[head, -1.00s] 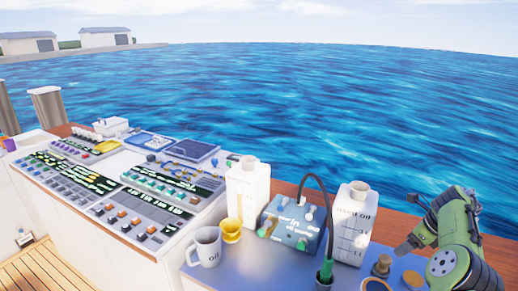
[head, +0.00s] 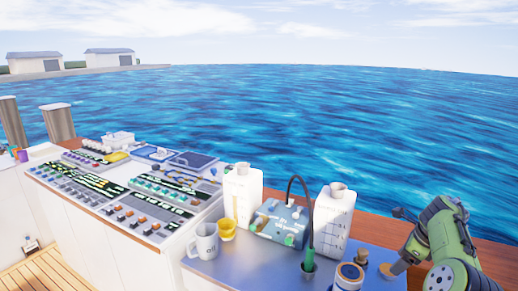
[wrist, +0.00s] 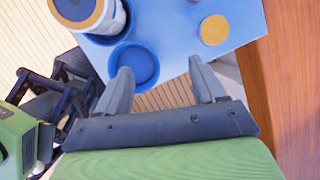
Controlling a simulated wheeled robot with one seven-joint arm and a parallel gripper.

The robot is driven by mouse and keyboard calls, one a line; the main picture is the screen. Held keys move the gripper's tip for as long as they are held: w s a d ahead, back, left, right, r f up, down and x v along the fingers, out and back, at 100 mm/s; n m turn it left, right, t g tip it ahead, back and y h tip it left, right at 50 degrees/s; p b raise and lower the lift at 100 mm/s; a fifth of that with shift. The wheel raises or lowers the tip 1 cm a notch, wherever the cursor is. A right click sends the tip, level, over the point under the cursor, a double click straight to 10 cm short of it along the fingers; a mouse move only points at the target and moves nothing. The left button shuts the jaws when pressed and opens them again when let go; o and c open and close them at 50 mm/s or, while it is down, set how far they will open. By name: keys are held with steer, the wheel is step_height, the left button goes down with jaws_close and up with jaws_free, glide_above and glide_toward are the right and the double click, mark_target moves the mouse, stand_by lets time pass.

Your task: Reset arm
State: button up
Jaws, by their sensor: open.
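My green arm (head: 446,238) stands at the right of the head view, bent down toward the right end of the blue counter. My gripper (wrist: 162,72) is open and empty in the wrist view, its two grey fingers apart. A round blue lid or dish (wrist: 133,65) shows beyond and between the fingers, nearer the left one; I cannot tell how far below it lies. In the head view the fingers (head: 404,263) are small and close to a tan disc (head: 387,271); contact cannot be told.
A white jar with an orange-tan top (head: 348,277) stands near the gripper. A black-hosed blue box (head: 279,222), two white canisters (head: 333,222), a grey mug (head: 203,242) and a yellow cup (head: 227,229) crowd the counter (head: 250,268). A control panel (head: 140,200) lies left. Water lies beyond.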

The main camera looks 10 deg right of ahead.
steer(key=s+a+r+n+h+p, duration=0.1)
steer(key=s+a+r+n+h, duration=0.1)
steer(key=a+r+n, duration=0.8)
steer(key=s+a+r+n+h, duration=0.1)
steer(key=s+a+r+n, duration=0.35)
steer(key=a, duration=1.05)
steer(key=s+a+f+n+t+y, duration=0.1)
steer(key=s+a+n, duration=0.5)
steer(key=s, duration=0.3)
steer(key=s+a+f+n+t+p, duration=0.1)
steer(key=s+a+n, duration=0.5)
steer(key=s+n, duration=0.2)
steer(key=shift+s+f+y, duration=0.2)
steer(key=shift+s+y, duration=0.2)
steer(key=shift+s, duration=0.45)
steer(key=shift+a+n, duration=0.1)
steer(key=shift+n, duration=0.15)
